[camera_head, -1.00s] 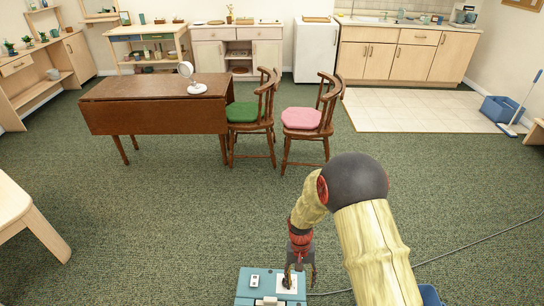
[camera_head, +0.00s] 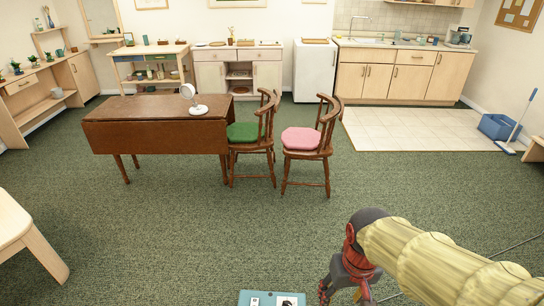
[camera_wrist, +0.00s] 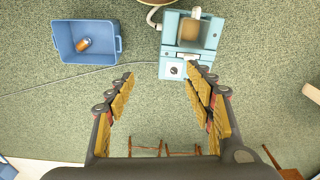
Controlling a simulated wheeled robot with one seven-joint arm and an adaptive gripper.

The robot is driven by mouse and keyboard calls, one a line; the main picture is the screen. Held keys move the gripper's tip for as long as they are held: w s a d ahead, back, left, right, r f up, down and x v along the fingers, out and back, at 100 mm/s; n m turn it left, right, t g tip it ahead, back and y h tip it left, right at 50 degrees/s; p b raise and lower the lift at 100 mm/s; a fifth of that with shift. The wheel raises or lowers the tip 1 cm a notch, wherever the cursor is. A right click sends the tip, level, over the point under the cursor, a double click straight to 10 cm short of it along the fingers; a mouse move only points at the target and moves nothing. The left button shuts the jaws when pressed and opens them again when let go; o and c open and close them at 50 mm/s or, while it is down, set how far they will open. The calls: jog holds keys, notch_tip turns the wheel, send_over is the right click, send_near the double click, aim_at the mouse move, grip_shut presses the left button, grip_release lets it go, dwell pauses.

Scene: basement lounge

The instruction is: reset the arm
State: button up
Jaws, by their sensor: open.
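My gripper (camera_head: 345,292) is at the lower right of the head view, bent downward. In the wrist view my gripper (camera_wrist: 159,76) is open, its two fingers spread wide with nothing between them. A teal box-shaped device (camera_head: 272,298) shows only its top edge at the bottom of the head view, left of my gripper. In the wrist view the teal device (camera_wrist: 172,71) lies beyond the fingertips, apart from them. It has a dark round knob on a white plate and an open compartment with a brown item inside.
A blue bin (camera_wrist: 62,50) with an orange-brown item stands beside the device. A cable crosses the green carpet. A brown drop-leaf table (camera_head: 155,138) and two chairs with green (camera_head: 243,132) and pink (camera_head: 301,139) cushions stand ahead. Carpet between is clear.

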jog(key=s+d+r+t+p, duration=0.1)
jog(key=s+r+t, duration=0.1)
jog(key=r, duration=0.4)
jog(key=s+d+r+m+t, duration=0.1)
jog(key=s+r+t, duration=0.1)
jog(key=r, duration=0.5)
jog(key=shift+s+d+r+t+p, duration=0.15)
jog(key=shift+s+d+t+p, duration=0.2)
jog(key=shift+s, duration=0.4)
jog(key=shift+c, duration=0.5)
